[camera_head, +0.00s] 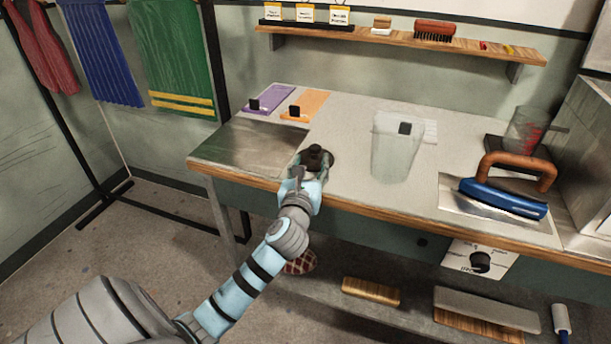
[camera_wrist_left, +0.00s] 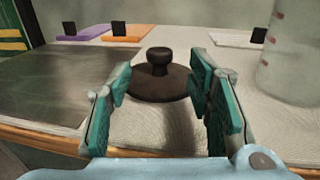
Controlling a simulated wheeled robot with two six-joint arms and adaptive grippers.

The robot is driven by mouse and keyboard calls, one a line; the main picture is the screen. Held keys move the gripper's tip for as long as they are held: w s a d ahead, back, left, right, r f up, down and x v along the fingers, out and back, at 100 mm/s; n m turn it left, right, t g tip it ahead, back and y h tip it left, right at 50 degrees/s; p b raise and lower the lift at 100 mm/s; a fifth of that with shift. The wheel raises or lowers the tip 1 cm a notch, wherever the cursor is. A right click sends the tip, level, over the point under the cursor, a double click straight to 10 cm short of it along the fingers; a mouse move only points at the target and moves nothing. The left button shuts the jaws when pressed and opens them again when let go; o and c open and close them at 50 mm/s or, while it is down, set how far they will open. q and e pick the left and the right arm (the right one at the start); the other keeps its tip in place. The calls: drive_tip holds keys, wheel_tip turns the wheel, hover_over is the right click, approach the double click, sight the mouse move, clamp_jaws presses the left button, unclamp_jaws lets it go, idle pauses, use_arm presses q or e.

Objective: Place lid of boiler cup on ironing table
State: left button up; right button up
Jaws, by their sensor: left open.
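A dark brown round lid with a black knob (camera_wrist_left: 160,70) lies flat on the ironing table (camera_head: 352,125), near its front edge. In the head view the lid (camera_head: 328,160) is partly hidden by my left gripper (camera_head: 312,172). In the left wrist view my left gripper (camera_wrist_left: 165,105) is open, with its two teal-padded fingers apart on either side of the lid's near side. The knob stands upright just beyond the fingertips, centred between them, and nothing is held. A clear cup with red marks (camera_head: 526,130) stands at the right on a dark base. My right gripper is not in view.
A translucent container (camera_head: 396,150) stands right of the lid. A blue iron with an orange handle (camera_head: 506,190) rests on a metal plate at the right. Purple (camera_head: 268,99) and orange (camera_head: 306,105) cloths lie at the back left. A metal sheet (camera_head: 245,146) covers the left end.

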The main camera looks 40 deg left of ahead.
use_arm(q)
drive_tip(key=s+d+f+m+t+h, duration=0.2)
drive_tip(key=s+d+m+t, duration=0.35)
drive_tip(key=m, duration=1.15)
drive_tip(key=s+d+f+m+g+h, duration=0.2)
drive_tip(key=s+f+m+g, duration=0.3)
drive_tip(key=f, duration=0.7)
drive_tip(key=s+d+f+m+g+h, duration=0.25)
drive_tip(key=f+m, duration=0.35)
drive_tip(key=f, duration=0.5)
drive_tip(key=s+d+f+m+g+h, duration=0.1)
drive_tip(key=s+d+f+m+g, duration=0.35)
drive_tip(key=f, duration=0.75)
drive_tip(key=s+a+f+m+g, duration=0.1)
drive_tip(key=s+f+m+g, duration=0.2)
drive_tip(key=s+f, duration=0.5)
drive_tip(key=s+f+m+g, duration=0.2)
drive_tip(key=s+f+m, duration=0.1)
drive_tip(key=s, duration=0.8)
drive_tip(key=s+a+f+m+g, duration=0.1)
drive_tip(key=s+f+m+g, duration=0.25)
drive_tip(key=s+f, duration=0.45)
wheel_tip(320, 180, up, 9)
drive_tip(key=s+p, duration=0.2)
drive_tip(key=p, duration=0.5)
drive_tip(key=shift+f, duration=0.2)
